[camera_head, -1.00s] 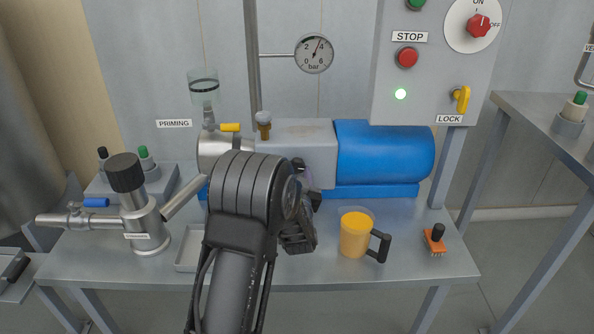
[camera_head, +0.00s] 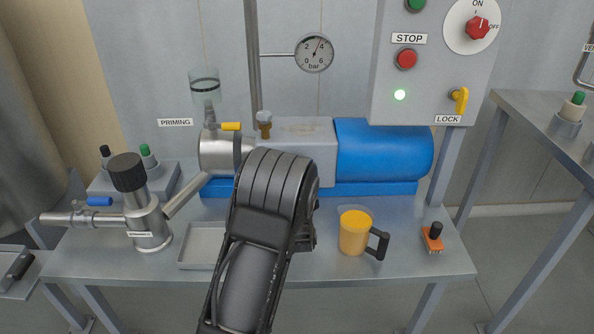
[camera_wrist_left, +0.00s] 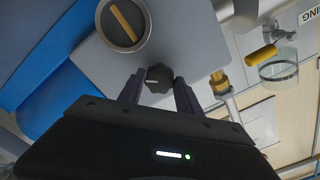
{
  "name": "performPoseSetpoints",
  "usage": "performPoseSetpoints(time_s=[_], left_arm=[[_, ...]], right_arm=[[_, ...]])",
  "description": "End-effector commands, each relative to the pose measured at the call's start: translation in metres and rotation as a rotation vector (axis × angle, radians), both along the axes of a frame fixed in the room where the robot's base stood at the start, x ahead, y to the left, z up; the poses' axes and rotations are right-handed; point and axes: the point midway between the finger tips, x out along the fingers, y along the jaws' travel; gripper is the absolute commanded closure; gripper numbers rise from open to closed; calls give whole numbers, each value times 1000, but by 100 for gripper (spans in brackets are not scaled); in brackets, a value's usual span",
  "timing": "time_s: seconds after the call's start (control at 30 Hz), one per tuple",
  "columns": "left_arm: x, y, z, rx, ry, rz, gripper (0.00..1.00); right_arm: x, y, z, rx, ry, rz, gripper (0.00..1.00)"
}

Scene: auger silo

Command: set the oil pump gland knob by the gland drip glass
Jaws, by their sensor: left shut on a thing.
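The dark gland knob (camera_wrist_left: 160,73), with a pale mark on its face, sits on the grey pump body in the left wrist view. My left gripper (camera_wrist_left: 158,88) is shut on it, one finger on each side. Beside the knob is a round, metal-rimmed window (camera_wrist_left: 124,24) with a yellow bar in it, apparently the gland drip glass. In the head view, my left wrist stands in front of the pump (camera_head: 295,135) and hides the knob, the window and my fingers. My right gripper is in neither view.
A shallow tray (camera_head: 196,246) and a metal valve (camera_head: 146,222) are left. The blue motor (camera_head: 385,150) adjoins the pump.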

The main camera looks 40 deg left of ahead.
Motion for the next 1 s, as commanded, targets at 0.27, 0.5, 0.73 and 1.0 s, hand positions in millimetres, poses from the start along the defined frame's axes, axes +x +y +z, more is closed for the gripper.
performPoseSetpoints(time_s=[0.27, 0.5, 0.73, 1.0], left_arm=[[0, -1, -1, -2, 1, -1, 53], [0, 0, 0, -1, 0, -1, 37], [-1, -1, 0, -2, 0, 0, 37], [-22, -18, 1, -4, 0, -1, 37]], right_arm=[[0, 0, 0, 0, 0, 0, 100], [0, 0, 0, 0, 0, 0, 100], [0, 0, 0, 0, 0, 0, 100], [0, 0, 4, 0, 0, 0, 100]])
